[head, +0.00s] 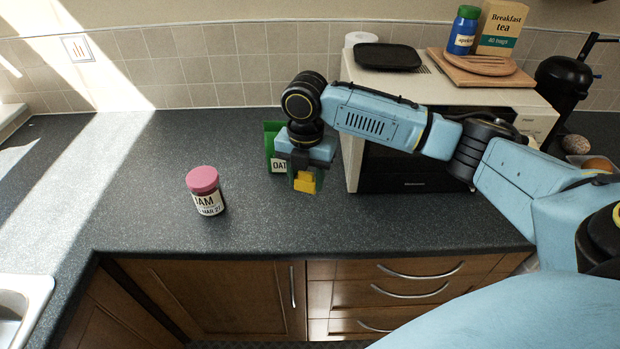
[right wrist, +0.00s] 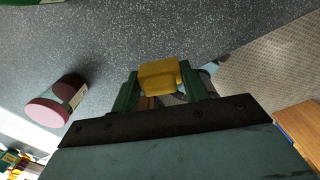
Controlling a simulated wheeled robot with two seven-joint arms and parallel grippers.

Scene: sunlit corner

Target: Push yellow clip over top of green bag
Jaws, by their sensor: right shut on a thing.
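The green bag (head: 271,138) stands upright on the dark counter beside the microwave, with part of an "OAT" label showing. My right gripper (head: 304,174) is in front of it and hides much of its right side and top. My right gripper is shut on the yellow clip (head: 305,184), which points down toward the counter in the head view. In the right wrist view the clip (right wrist: 158,76) sits between the fingertips. I cannot tell whether the clip touches the bag. My left gripper is not in view.
A jam jar with a pink lid (head: 203,180) stands on the counter to the left of the bag. The microwave (head: 410,168) is close on the right, under my right arm. Boards, a blue jar and a tea box are on top. The left counter is clear.

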